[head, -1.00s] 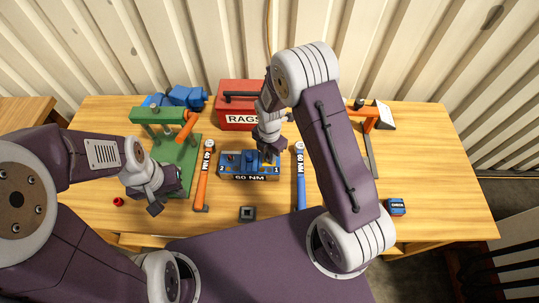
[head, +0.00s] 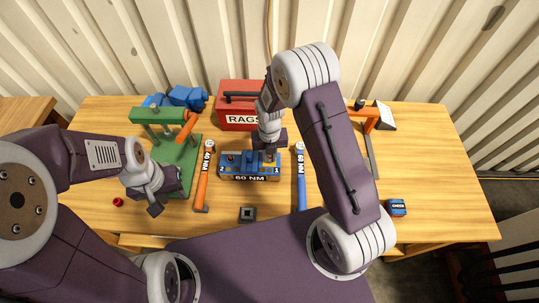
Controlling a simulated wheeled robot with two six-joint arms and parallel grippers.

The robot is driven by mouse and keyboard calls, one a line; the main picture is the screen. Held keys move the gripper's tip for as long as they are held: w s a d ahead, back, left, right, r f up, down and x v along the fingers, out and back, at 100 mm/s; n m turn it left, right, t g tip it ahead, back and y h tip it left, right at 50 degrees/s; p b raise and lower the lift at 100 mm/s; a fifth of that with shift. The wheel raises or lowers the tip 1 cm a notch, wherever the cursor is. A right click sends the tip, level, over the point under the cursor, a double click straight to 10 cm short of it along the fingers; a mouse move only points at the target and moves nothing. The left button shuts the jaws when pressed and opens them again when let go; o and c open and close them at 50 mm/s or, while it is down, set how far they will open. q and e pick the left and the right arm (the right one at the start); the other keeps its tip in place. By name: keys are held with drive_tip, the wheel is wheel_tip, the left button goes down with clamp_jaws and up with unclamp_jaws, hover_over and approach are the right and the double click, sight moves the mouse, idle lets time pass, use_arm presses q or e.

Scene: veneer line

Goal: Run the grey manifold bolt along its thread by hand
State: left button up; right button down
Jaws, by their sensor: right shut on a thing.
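The blue manifold block (head: 236,172), labelled 60 NM with a 1 and another mark at its ends, sits on the table in front of the red box. My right gripper (head: 270,157) points down at the right part of the block and is shut on the grey manifold bolt there; the bolt is mostly hidden by the fingers. A small reddish-dark bolt head (head: 230,158) shows at the block's left part. My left gripper (head: 156,208) hangs beside the green press at the left, away from the block; its finger gap is not clear.
An orange 60 NM wrench (head: 203,180) lies left of the block and a blue wrench (head: 301,185) right of it. A red RAGS box (head: 230,118) stands behind. A green press (head: 188,150), dark square socket (head: 247,214) and blue CHECK box (head: 396,207) stand around.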

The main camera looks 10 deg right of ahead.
sight(270, 158)
drive_tip(key=shift+n, duration=0.5)
drive_tip(key=c, duration=1.3)
unclamp_jaws()
drive_tip(key=shift+c, duration=0.2)
drive_tip(key=shift+r, duration=0.35)
wheel_tip(270, 158, up, 8)
drive_tip(key=b, duration=0.1)
drive_tip(key=shift+r, duration=0.2)
drive_tip(key=shift+b, duration=0.35)
